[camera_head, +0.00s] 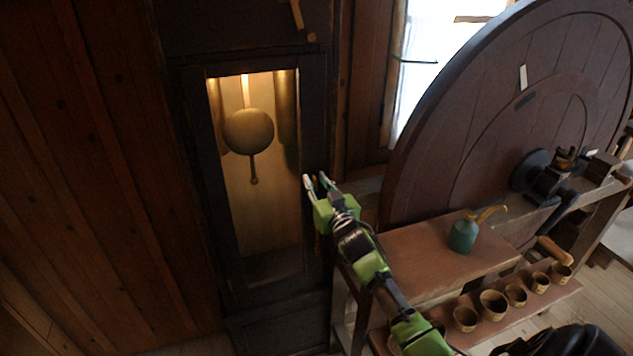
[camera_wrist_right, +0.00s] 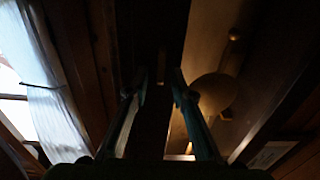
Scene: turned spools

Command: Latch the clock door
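The clock door (camera_head: 312,130) is a dark frame around a tall, lit opening in the dark case at centre left. Behind it hangs a round brass pendulum (camera_head: 249,131), also seen in the right wrist view (camera_wrist_right: 214,93). The door looks flush with the case, but I cannot tell whether it is fully shut. My right gripper (camera_head: 316,181) is at the door's right edge, about mid-height. In the right wrist view its fingers (camera_wrist_right: 160,88) are apart, with dark wood beyond and a small pale spot between the tips. I cannot make out the latch clearly. My left gripper is out of view.
A large wooden wheel (camera_head: 480,110) stands right of the clock by a bright window (camera_head: 435,60). Below it, a bench (camera_head: 425,255) holds a green oil can (camera_head: 463,236). Several small cups (camera_head: 493,304) line a lower shelf. A plank wall fills the left.

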